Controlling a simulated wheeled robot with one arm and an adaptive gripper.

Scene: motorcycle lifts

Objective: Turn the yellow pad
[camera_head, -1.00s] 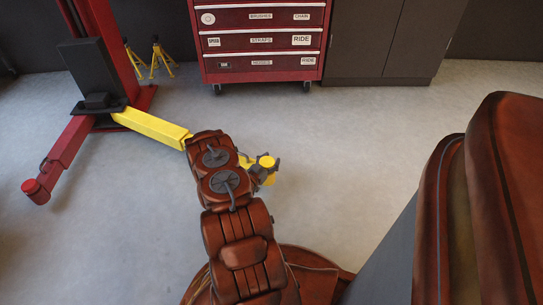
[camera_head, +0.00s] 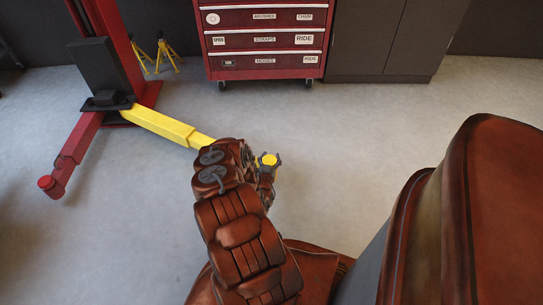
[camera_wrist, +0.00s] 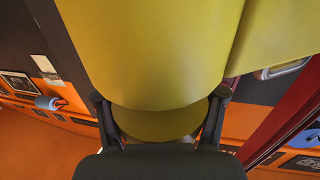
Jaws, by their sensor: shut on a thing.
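The yellow pad (camera_head: 268,159) is a small round disc at the free end of the yellow lift arm (camera_head: 170,127), low over the floor. My gripper (camera_head: 266,166) is shut on the pad, with dark fingers at its sides. In the wrist view, the pad (camera_wrist: 157,125) sits between the two fingers (camera_wrist: 160,110). The broad yellow lift arm (camera_wrist: 150,50) fills the upper middle there. My arm hides the outer part of the lift arm in the head view.
A red lift column (camera_head: 112,45) with a dark box (camera_head: 93,68) stands at left. A red lift arm (camera_head: 75,153) reaches toward the front. Yellow stands (camera_head: 166,56), a red drawer cabinet (camera_head: 265,42) and a dark cabinet (camera_head: 385,40) are behind. Grey floor (camera_head: 360,130) is clear at right.

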